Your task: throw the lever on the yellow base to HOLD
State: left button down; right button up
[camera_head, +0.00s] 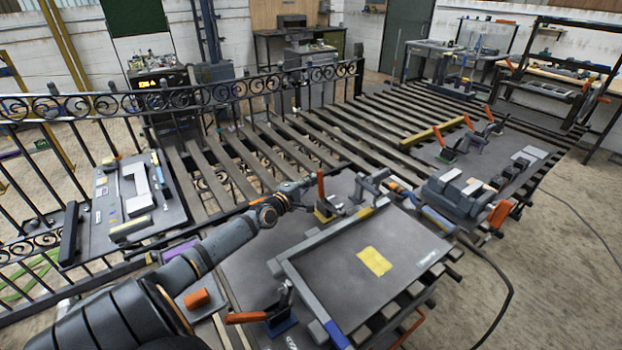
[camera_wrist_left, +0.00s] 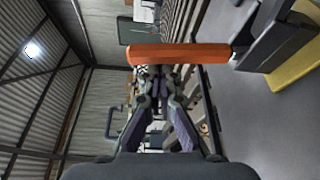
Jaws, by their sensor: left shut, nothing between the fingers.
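The lever on the yellow base has an orange handle (camera_head: 320,184) that stands nearly upright in the head view. Its yellow base (camera_head: 325,216) sits on the grey table top, left of the framed panel. My left gripper (camera_head: 304,184) is shut and empty, just left of the handle. In the left wrist view the orange handle (camera_wrist_left: 180,54) lies across the picture in front of the shut fingertips (camera_wrist_left: 155,72), and the yellow base (camera_wrist_left: 297,84) is at the right edge. I cannot tell whether fingers and handle touch. No HOLD marking is readable. My right gripper is not in view.
A lever on a blue base (camera_head: 281,325) lies with its orange handle (camera_head: 246,317) to the left. A lever on a green base (camera_head: 447,156) stands farther back. A framed panel with a yellow patch (camera_head: 374,261) lies right of my arm. A black scroll gate (camera_head: 190,96) runs behind.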

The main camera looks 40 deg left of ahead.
aim_at(323, 180)
pick_arm(q)
jog(key=d+m, duration=0.1)
jog(key=m, duration=0.1)
jog(key=s+d+m+t, duration=0.1)
jog(key=d+m, duration=0.1)
jog(key=shift+s+d, duration=0.1)
jog(key=shift+d, duration=0.05)
jog(key=shift+d+r+m+t+b, duration=0.2)
jog(key=shift+d+m+t+b, duration=0.15)
jog(key=shift+m, duration=0.15)
jog(key=shift+s, duration=0.2)
jog(key=s+f, duration=0.1)
jog(key=s, duration=1)
jog(key=shift+s+d, duration=0.25)
jog(key=shift+s, duration=0.1)
